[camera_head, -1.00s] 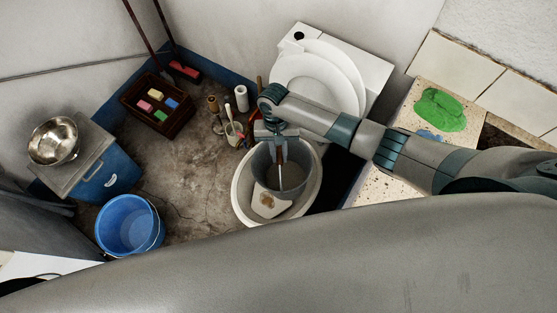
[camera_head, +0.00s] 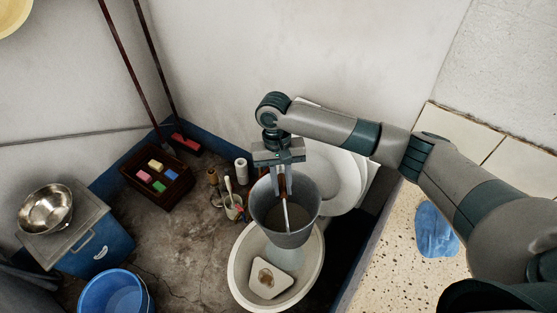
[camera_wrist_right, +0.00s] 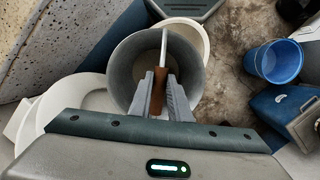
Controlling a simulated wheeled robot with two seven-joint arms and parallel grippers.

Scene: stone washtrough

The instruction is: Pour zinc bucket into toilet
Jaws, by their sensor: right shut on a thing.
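The zinc bucket (camera_head: 294,240) hangs from my right gripper (camera_head: 279,170), which is shut on the bucket's brown handle grip. It is over the back part of the white toilet bowl (camera_head: 238,284), mouth up, and I see into its grey inside. Whether it is slightly tilted or holds liquid, I cannot tell. A pale bluish patch shows just under it in the bowl; I cannot tell what it is. In the right wrist view the bucket (camera_wrist_right: 124,72) is between the fingers and the bowl (camera_wrist_right: 196,32). My left gripper is not in view.
The raised toilet lid and seat (camera_head: 345,185) stand behind the bucket. A cup with brushes (camera_head: 233,207) and a paper roll (camera_head: 241,168) are left of the bowl. A blue bucket (camera_head: 115,292) stands farther left. A speckled ledge (camera_head: 395,255) with a blue cloth (camera_head: 436,230) borders the right.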

